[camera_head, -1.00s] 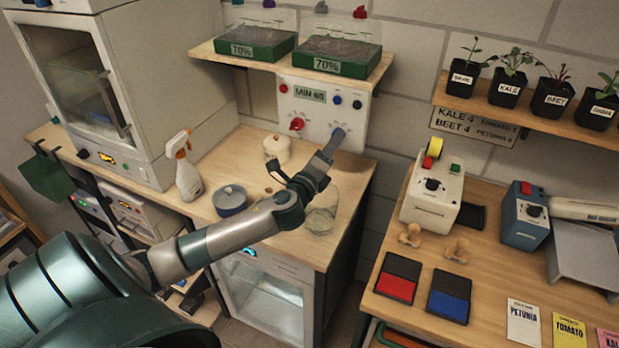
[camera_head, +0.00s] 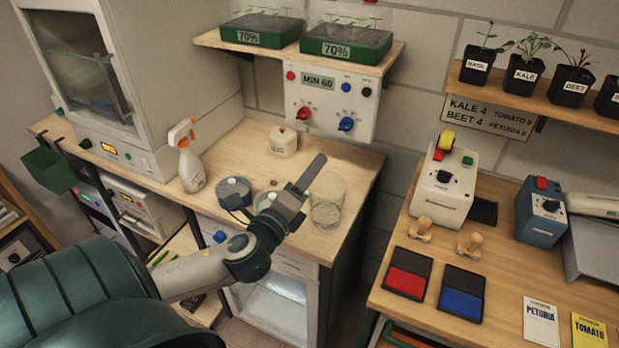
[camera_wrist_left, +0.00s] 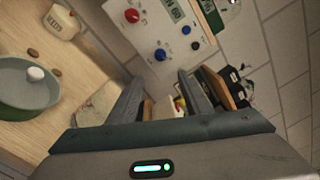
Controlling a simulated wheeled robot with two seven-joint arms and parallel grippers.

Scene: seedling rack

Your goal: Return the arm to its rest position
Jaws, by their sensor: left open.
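My left gripper (camera_head: 312,180) hangs over the wooden bench (camera_head: 245,155), in front of the white control panel (camera_head: 330,104). It is open, and in the left wrist view its two fingers (camera_wrist_left: 157,95) stand apart with nothing held between them. The panel shows a red knob and blue knobs; in the wrist view it also shows ahead of the fingers (camera_wrist_left: 165,35). My left arm comes in from the lower left. My right gripper does not show.
A spray bottle (camera_head: 191,165), a blue lidded pot (camera_head: 234,192), a white lidded jar (camera_head: 284,142) and a glass jar (camera_head: 327,212) stand on the bench near the arm. A shelf with trays (camera_head: 345,45) is above. A second table (camera_head: 385,318) stands right.

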